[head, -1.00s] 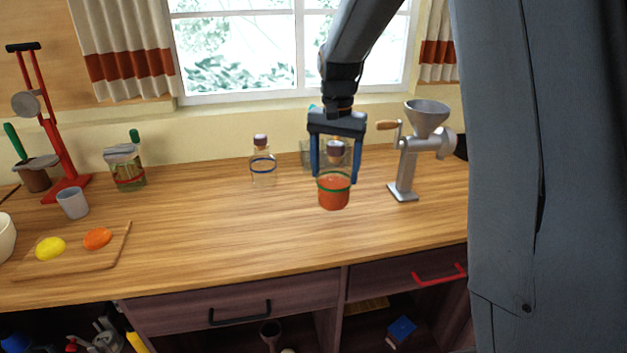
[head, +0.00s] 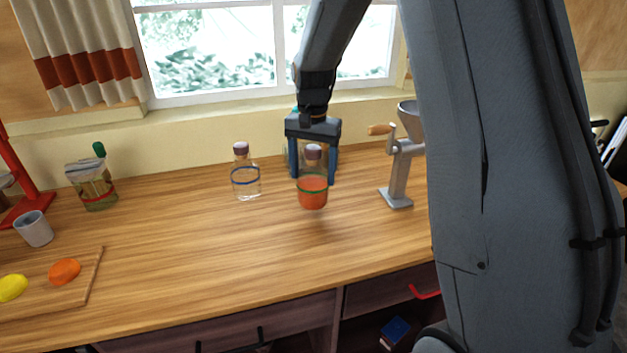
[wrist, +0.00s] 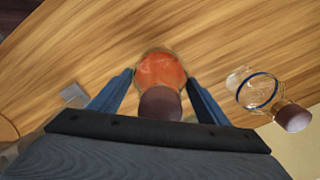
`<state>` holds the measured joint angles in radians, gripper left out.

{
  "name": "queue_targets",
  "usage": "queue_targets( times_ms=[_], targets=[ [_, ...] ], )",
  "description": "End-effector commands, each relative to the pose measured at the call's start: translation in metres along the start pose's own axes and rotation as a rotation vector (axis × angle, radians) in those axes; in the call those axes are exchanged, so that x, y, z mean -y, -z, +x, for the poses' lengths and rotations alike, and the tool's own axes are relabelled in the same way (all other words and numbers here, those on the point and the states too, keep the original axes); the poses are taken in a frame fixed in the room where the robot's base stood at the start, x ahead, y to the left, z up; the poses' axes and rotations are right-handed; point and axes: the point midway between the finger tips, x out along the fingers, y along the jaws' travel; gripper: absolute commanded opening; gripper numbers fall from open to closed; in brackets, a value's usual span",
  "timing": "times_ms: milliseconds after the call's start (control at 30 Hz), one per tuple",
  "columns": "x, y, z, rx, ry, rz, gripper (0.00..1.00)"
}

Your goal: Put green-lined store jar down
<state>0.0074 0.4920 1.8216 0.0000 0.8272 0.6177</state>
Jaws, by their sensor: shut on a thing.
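The green-lined store jar (head: 313,192) holds orange-red contents and has a green line around it and a brownish-purple stopper. My gripper (head: 312,180) is shut on it, one blue finger on each side, above the wooden counter. The jar is upright; I cannot tell for sure whether its base touches the counter, though a soft shadow lies below it. In the wrist view the jar (wrist: 160,70) sits between the two fingers, its stopper nearest the camera.
An empty blue-lined jar (head: 246,182) stands left of the held jar. A metal grinder (head: 398,180) stands to the right. A red-lined jar (head: 97,188), a grey cup (head: 34,229) and a cutting board (head: 85,286) are further left. The counter's front middle is clear.

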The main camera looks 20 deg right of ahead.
Motion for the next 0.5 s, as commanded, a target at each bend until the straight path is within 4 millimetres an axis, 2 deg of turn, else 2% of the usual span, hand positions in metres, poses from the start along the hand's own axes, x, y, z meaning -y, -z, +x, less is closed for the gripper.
queue_targets(
  times_ms=[300,500],
  targets=[
    [-0.002,0.001,0.033,0.001,0.0,0.003,0.07],
    [-0.001,0.001,0.035,-0.001,0.001,0.003,0.07]
  ],
)
